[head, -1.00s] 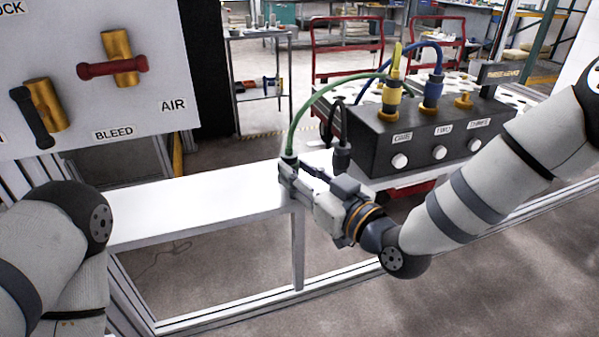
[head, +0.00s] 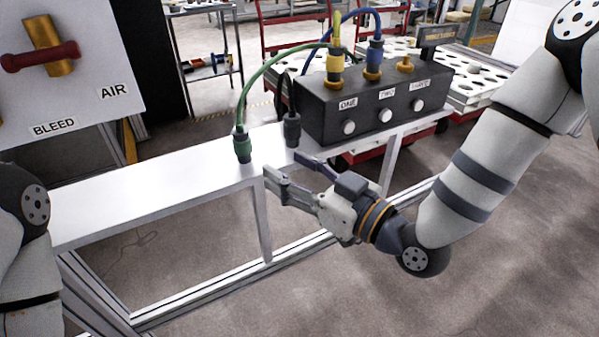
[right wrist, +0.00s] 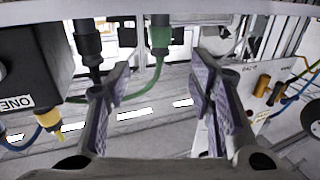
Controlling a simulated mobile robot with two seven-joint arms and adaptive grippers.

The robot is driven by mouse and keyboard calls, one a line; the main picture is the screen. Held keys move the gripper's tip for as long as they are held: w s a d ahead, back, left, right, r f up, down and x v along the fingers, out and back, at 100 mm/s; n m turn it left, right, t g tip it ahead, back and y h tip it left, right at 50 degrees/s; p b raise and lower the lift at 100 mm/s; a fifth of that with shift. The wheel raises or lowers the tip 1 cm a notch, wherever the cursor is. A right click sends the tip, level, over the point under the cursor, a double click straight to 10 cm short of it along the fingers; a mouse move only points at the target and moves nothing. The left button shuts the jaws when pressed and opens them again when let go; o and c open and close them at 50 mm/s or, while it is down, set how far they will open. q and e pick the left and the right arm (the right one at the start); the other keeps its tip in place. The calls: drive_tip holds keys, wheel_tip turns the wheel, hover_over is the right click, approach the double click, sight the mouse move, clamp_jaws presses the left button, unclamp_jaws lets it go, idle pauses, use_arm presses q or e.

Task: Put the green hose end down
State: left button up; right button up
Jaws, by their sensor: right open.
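The green hose end (head: 243,147) stands upright on the white bench (head: 150,198), left of the black hose end (head: 292,130). My right gripper (head: 286,167) is open and empty, in front of the bench and apart from the green end. In the right wrist view, which is upside down, the green end (right wrist: 160,36) shows beyond the gap between the open fingers (right wrist: 160,75). My left gripper is outside the view; only part of that arm shows at the left edge.
A black box labelled ONE, TWO, THREE (head: 368,110) stands on the bench's right part, with yellow (head: 333,68) and blue (head: 374,58) connectors on top. A panel marked BLEED and AIR (head: 70,70) stands at left. The bench's left part is clear.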

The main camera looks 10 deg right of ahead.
drive_tip(key=s+d+f+m+g+h, duration=0.2)
drive_tip(key=s+d+f+g+h, duration=0.15)
drive_tip(key=s+f, duration=0.6)
drive_tip(key=s+d+f+m+g+h, duration=0.25)
drive_tip(key=s+f+g, duration=0.35)
drive_tip(key=f, duration=0.7)
drive_tip(key=s+d+f+m+g+h, duration=0.1)
drive_tip(key=s+d+f+g, duration=0.1)
drive_tip(key=s, duration=0.5)
drive_tip(key=s+d+f+m+g+h, duration=0.1)
drive_tip(key=s+d+g+h, duration=0.1)
drive_tip(key=s, duration=0.6)
drive_tip(key=s+d+f+m+g+h, duration=0.1)
drive_tip(key=s+d+f+g, duration=0.1)
drive_tip(key=s+d, duration=0.3)
drive_tip(key=shift+s+f+g+h, duration=0.4)
drive_tip(key=shift+s+g, duration=0.25)
drive_tip(key=shift+s, duration=0.5)
